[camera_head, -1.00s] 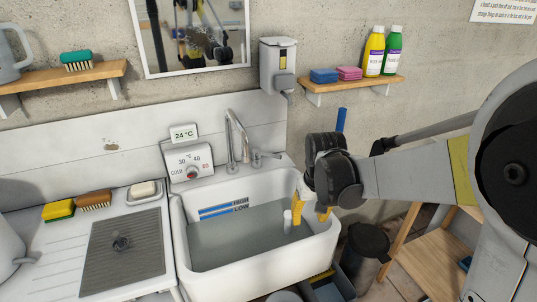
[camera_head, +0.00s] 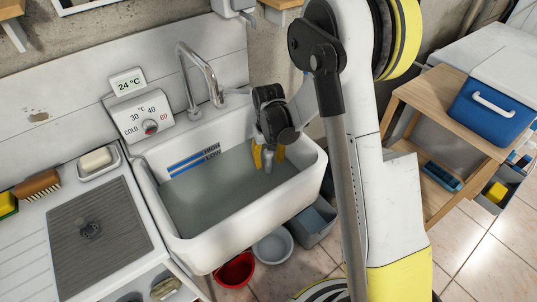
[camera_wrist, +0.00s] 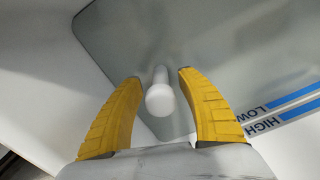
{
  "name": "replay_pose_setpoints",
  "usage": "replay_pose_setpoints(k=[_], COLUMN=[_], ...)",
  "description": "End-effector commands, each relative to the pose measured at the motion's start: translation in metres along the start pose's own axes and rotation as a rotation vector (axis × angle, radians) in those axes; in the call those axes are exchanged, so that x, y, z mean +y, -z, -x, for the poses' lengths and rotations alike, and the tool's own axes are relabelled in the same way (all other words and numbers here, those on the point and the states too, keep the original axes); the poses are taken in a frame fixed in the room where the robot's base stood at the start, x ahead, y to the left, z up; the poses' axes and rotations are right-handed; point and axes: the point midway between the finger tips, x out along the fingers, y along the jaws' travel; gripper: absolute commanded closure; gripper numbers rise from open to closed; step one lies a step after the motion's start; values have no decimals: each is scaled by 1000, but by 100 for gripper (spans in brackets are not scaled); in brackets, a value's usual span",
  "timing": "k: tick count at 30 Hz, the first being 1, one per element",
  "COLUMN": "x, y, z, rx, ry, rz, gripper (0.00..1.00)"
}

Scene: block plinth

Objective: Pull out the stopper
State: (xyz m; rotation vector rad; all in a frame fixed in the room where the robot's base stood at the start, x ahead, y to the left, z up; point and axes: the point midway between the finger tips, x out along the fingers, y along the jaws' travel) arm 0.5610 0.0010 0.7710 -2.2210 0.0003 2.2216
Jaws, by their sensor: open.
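The white sink (camera_head: 300,181) holds grey water (camera_head: 215,196). The stopper, a pale upright post with a rounded top (camera_wrist: 160,98), stands in the sink near its right side. Its lower part is under the water or hidden. My gripper (camera_wrist: 157,76) is open, its two yellow fingers on either side of the post with a gap on both sides. In the head view, my gripper (camera_head: 268,157) points down into the sink, and the post's top (camera_head: 268,161) shows between the fingers. I see no contact between fingers and post.
The tap (camera_head: 213,90) rises at the sink's back, left of my gripper. Blue HIGH and LOW marks (camera_head: 193,160) are on the back wall. A drainboard (camera_head: 95,238) lies left. A red bowl (camera_head: 235,270) and a grey bowl (camera_head: 273,246) are below the sink.

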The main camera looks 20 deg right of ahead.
Motion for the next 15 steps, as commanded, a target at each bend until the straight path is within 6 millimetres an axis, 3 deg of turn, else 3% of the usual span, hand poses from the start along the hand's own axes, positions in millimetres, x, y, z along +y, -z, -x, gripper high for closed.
replay_pose_setpoints(k=[4, 14, 15], x=[0, 0, 0], y=[0, 0, 0], z=[-14, -16, -16], rx=[0, 0, 0], ry=[0, 0, 0], rz=[0, 0, 0], gripper=[54, 54, 62])
